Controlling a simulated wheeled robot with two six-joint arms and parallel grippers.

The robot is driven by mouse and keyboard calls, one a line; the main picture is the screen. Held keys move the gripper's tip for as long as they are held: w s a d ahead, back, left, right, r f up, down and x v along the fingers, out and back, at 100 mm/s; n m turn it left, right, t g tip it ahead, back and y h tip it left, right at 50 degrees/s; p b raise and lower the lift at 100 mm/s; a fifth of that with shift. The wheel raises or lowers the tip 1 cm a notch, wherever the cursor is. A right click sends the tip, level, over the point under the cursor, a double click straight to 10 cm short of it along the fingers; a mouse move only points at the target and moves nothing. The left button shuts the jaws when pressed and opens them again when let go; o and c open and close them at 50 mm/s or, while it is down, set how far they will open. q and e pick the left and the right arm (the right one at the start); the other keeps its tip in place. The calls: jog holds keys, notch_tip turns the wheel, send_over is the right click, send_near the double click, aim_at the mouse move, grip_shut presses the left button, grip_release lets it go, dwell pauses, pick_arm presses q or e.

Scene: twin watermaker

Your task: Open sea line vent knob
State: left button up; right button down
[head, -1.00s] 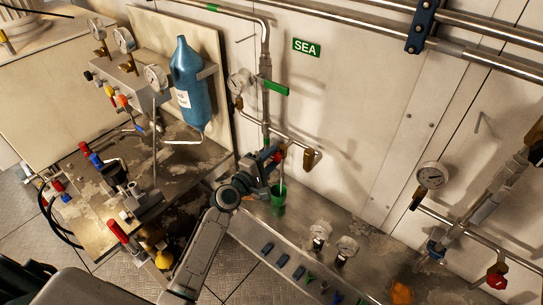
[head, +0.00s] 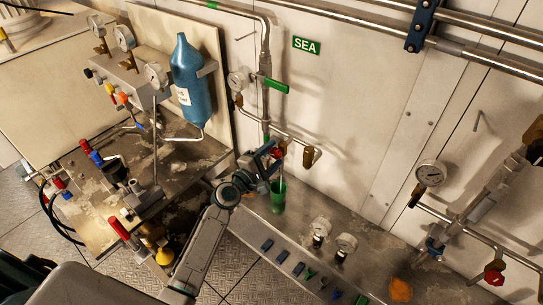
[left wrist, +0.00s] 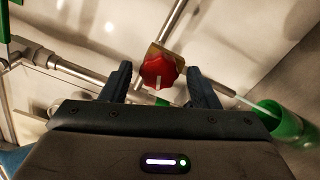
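The red vent knob (left wrist: 158,72) sits on a brass fitting on the sea line pipe. It also shows in the head view (head: 277,153), partly hidden by my gripper, below the green SEA sign (head: 306,46). My left gripper (left wrist: 163,85) is open, with one finger on each side of the knob. Gaps show between the knob and both fingers, so it does not look gripped. In the head view my left gripper (head: 266,157) reaches up to the pipe from below. My right gripper is in neither view.
A green cup (head: 278,197) stands just right of and below my left gripper; it also shows in the left wrist view (left wrist: 280,120). A green-handled valve (head: 276,87) and a blue bottle (head: 191,85) are above. Two gauges (head: 346,243) stand on the ledge to the right.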

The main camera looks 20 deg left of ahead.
pick_arm(q)
jog(key=b+v, duration=0.2)
jog(key=v, duration=0.8)
jog(key=shift+s+b, duration=0.35)
jog(key=shift+s, duration=0.05)
jog(key=shift+a+r, duration=0.1)
jog(key=shift+a, duration=0.05)
